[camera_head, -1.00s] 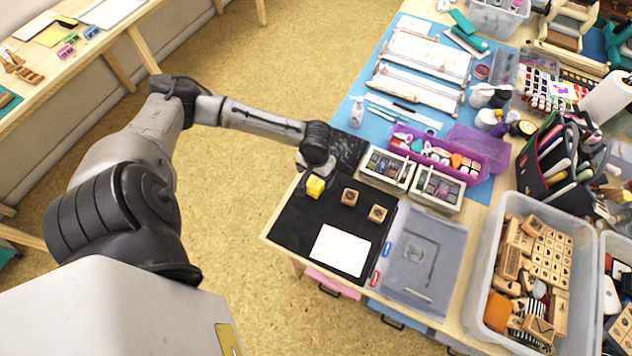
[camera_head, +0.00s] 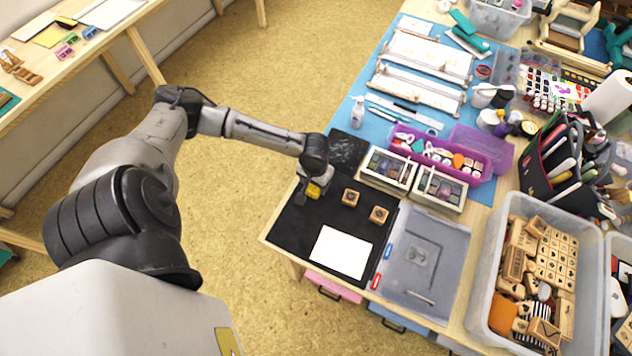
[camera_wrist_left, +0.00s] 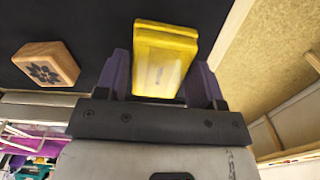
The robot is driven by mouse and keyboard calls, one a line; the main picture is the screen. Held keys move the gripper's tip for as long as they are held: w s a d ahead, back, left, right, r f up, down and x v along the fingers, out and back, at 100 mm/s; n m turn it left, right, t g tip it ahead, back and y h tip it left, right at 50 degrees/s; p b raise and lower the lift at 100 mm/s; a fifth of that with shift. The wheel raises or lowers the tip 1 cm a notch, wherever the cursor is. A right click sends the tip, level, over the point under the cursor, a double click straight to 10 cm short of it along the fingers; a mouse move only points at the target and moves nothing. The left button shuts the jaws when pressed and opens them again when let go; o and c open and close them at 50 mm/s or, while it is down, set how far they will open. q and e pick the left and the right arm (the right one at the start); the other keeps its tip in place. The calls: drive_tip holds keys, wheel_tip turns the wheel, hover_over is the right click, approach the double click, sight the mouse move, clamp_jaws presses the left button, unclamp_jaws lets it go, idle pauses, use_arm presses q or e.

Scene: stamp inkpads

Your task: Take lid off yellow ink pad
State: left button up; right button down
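The yellow ink pad (camera_head: 314,190) is at the far left of the black mat (camera_head: 294,224), partly hidden by my left gripper (camera_head: 309,186). In the left wrist view the yellow pad (camera_wrist_left: 165,60) lies between the two dark purple fingers of the left gripper (camera_wrist_left: 160,82). One finger is on each side, close to the pad, and the gripper looks open around it. Contact is hard to make out. My right gripper is in neither view.
Two wooden stamps (camera_head: 351,197) (camera_head: 378,215) stand right of the pad, and a white sheet (camera_head: 341,252) lies on the mat's front. A grey plastic lid (camera_head: 421,257) and trays of ink pads (camera_head: 437,190) are farther right. The mat's front left is clear.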

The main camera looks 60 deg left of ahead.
use_arm(q)
drive_tip(key=c, duration=0.5)
drive_tip(key=shift+r, duration=0.1)
